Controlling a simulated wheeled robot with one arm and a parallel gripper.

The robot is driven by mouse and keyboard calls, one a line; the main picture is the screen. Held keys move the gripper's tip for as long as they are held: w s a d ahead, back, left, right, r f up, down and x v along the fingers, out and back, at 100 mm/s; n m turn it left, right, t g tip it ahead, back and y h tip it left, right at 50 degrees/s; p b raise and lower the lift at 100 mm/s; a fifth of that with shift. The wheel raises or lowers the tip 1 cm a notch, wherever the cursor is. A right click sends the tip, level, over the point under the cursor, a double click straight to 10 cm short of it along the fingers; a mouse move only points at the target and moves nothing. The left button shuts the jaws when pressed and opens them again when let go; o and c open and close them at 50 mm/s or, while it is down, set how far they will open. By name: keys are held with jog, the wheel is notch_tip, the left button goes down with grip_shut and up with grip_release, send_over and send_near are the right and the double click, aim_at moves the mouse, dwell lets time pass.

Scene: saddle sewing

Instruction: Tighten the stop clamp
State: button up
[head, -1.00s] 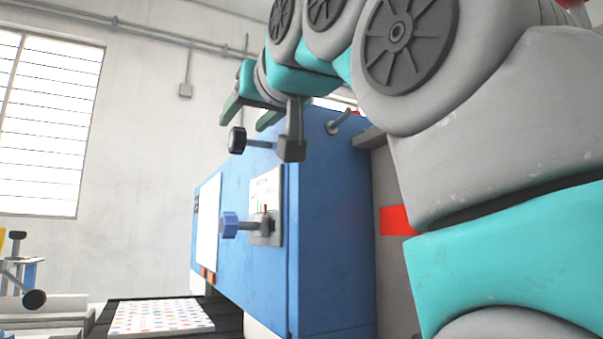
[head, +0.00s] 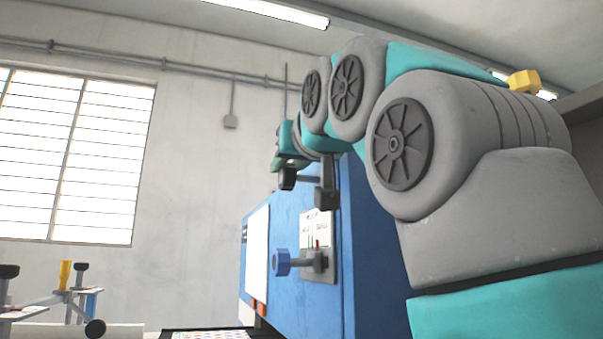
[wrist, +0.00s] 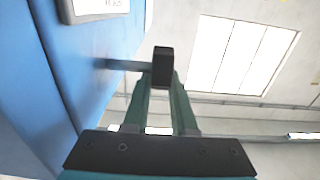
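A round black knob (head: 287,178) sits on a short grey shaft from a dark bracket (head: 327,198) at the blue machine's upper part; I take it for the stop clamp, though no label shows. In the wrist view the black knob (wrist: 163,67) appears edge-on at my fingertips and partly covers them. My gripper (head: 288,160) is just above and behind the knob in the head view. In the wrist view its two green fingers (wrist: 163,98) have a gap between them. Contact with the knob cannot be told.
The blue machine (head: 375,255) carries a blue knob (head: 281,262) on a shaft below, before a white scale plate (head: 318,232) with red and green marks. A patterned sheet (head: 212,335) lies at the bottom. Stands with black knobs (head: 95,328) are at lower left. The wall side is clear.

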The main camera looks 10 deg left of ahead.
grip_shut()
jog(key=shift+s+f+t+b, duration=0.1)
jog(key=shift+f+t+b, duration=0.15)
jog(key=shift+b, duration=0.7)
jog(key=shift+f+t+y+b, duration=0.2)
jog(key=shift+t+y+b, duration=0.3)
jog(key=shift+b, duration=0.6)
jog(key=t+b, duration=0.1)
jog(key=b, duration=0.1)
jog(key=y+b, duration=0.1)
jog(key=shift+s+d+t+b, duration=0.15)
jog(key=shift+t+b, duration=0.2)
jog(key=shift+b, duration=0.05)
jog(key=shift+s+d+r+t+y+b, duration=0.1)
jog(key=shift+s+r+t+y+b, duration=0.05)
jog(key=shift+t+y+b, duration=0.55)
jog(key=shift+s+d+t+y, duration=0.15)
jog(key=shift+t+y, duration=0.55)
jog(key=shift+t, duration=1)
jog(key=shift+s, duration=0.15)
